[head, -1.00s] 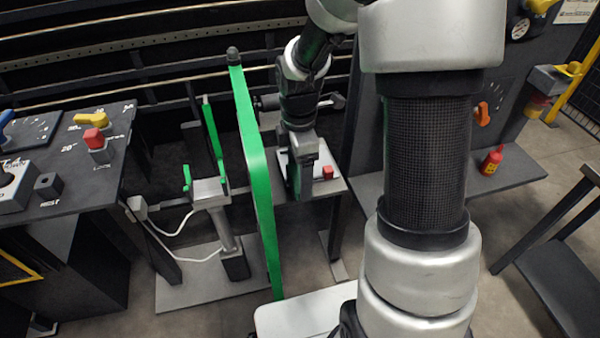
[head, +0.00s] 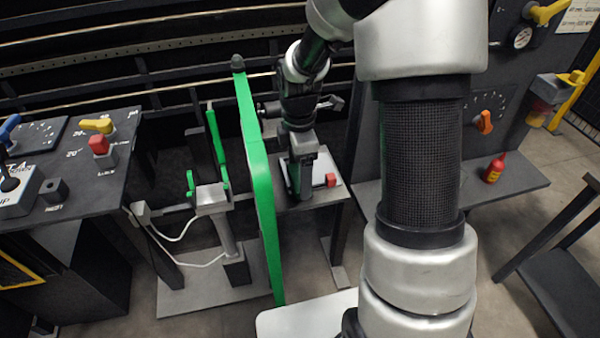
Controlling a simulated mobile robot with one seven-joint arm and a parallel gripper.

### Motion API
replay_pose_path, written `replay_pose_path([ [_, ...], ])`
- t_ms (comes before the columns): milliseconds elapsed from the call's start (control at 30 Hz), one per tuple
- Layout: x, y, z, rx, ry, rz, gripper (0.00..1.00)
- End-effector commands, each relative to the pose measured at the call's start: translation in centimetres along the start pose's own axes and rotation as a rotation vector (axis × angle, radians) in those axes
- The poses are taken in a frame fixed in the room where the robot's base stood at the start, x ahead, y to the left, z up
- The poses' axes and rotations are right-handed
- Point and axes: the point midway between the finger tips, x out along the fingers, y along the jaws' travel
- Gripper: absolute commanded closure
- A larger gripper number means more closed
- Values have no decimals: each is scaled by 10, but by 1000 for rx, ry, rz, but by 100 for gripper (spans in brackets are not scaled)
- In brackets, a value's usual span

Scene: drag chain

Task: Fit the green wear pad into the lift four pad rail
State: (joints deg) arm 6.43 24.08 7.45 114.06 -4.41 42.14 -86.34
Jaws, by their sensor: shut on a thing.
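My gripper (head: 302,185) points down over a small grey stand, just right of a tall green bar. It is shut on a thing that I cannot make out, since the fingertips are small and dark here. I cannot pick out a separate green wear pad. Green parts in view are the long upright bar (head: 258,170), a thinner green strip (head: 216,137) and small green prongs (head: 190,184) on a grey bracket (head: 212,199). I cannot tell which part is the lift four pad rail.
A red block (head: 330,180) sits on the small stand (head: 325,195) close right of my gripper. A dark control desk (head: 85,185) stands at left. A red bottle (head: 494,168) is on the right shelf (head: 520,180). White cables (head: 180,238) hang below the bracket.

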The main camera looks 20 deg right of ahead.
Motion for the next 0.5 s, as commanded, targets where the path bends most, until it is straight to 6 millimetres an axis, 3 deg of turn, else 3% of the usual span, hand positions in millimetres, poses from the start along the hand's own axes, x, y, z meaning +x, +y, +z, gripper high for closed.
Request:
replay_pose_path([
  [500, 0, 13, 0, 0, 0, 1, 58],
])
